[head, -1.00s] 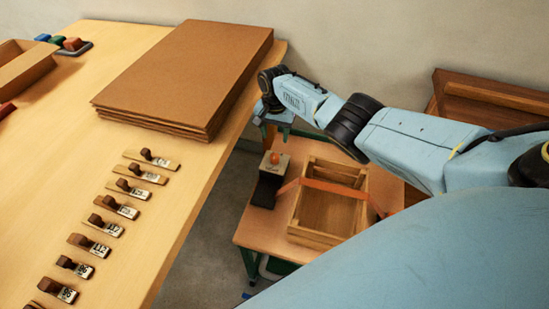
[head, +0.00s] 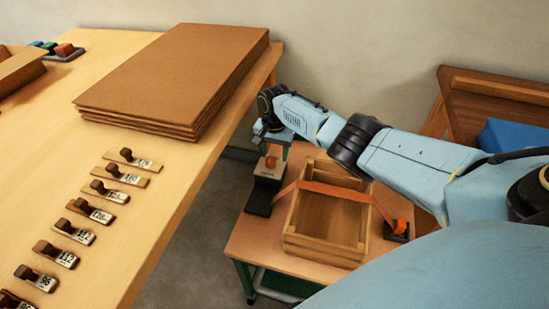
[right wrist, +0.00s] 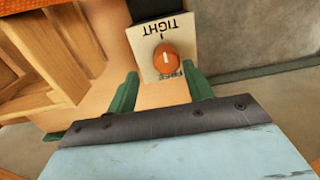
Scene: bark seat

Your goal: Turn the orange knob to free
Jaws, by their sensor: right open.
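The orange knob (head: 270,162) sits on a pale plate on a dark block, on the low wooden table. In the right wrist view the knob (right wrist: 166,59) is round with a short white mark on top. The plate (right wrist: 148,46) reads TIGHT at its upper end, upside down in this view. Lettering at the lower right, beside a finger, is partly hidden. My right gripper (head: 271,147) is just above the knob; in the wrist view its two green fingers (right wrist: 160,74) are spread apart and empty, with the knob just beyond their tips. My left gripper is out of view.
An orange strap (head: 340,189) runs from the dark block across a wooden crate (head: 326,252) to another dark base (head: 397,233). The big worktable (head: 150,235) at left holds stacked brown boards (head: 175,75) and several stamps. A wooden frame (head: 500,90) stands at right.

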